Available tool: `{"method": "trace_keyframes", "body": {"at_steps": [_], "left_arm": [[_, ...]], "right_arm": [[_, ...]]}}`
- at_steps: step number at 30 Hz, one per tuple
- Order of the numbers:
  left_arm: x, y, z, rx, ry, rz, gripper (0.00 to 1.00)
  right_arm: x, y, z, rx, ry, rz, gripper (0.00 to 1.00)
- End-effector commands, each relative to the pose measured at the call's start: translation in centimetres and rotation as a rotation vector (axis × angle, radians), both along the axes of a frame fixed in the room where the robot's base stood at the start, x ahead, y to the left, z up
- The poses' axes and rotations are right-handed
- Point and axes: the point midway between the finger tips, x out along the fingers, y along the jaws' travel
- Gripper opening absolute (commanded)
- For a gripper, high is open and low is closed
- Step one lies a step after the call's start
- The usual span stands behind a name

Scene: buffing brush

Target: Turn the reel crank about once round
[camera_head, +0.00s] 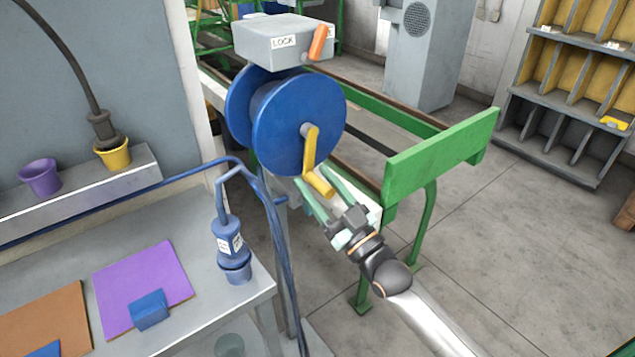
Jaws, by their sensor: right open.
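The blue reel (285,130) stands upright in the middle of the head view, below a grey box marked LOCK (284,40). Its yellow crank arm (310,150) hangs down from the hub, and the yellow crank handle (320,183) sticks out at its lower end. My right gripper (322,188) comes in from the lower right. Its two pale green fingers are open, one on each side of the handle in the picture. I cannot tell whether they touch it. My left gripper is not in view.
An orange lever (318,42) sits on the lock box. A green frame (440,155) stands right of the reel. A grey bench (195,300) with a purple mat (140,280) and a blue plug (229,238) is at left. Blue cable hangs beside the reel.

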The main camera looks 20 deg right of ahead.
Motion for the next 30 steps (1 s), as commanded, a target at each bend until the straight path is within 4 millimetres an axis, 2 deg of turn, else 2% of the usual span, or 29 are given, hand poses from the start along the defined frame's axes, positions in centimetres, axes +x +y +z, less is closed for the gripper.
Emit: {"method": "trace_keyframes", "body": {"at_steps": [4, 20, 30], "left_arm": [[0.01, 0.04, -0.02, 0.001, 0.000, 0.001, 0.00], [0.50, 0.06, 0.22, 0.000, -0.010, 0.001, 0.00], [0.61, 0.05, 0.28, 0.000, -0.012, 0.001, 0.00]], "right_arm": [[-0.01, 0.01, -0.01, 0.000, 0.000, 0.000, 0.59], [-0.04, 0.01, -0.02, 0.000, 0.000, 0.001, 0.00], [-0.05, 0.04, -0.02, 0.000, 0.000, 0.001, 0.00]]}}
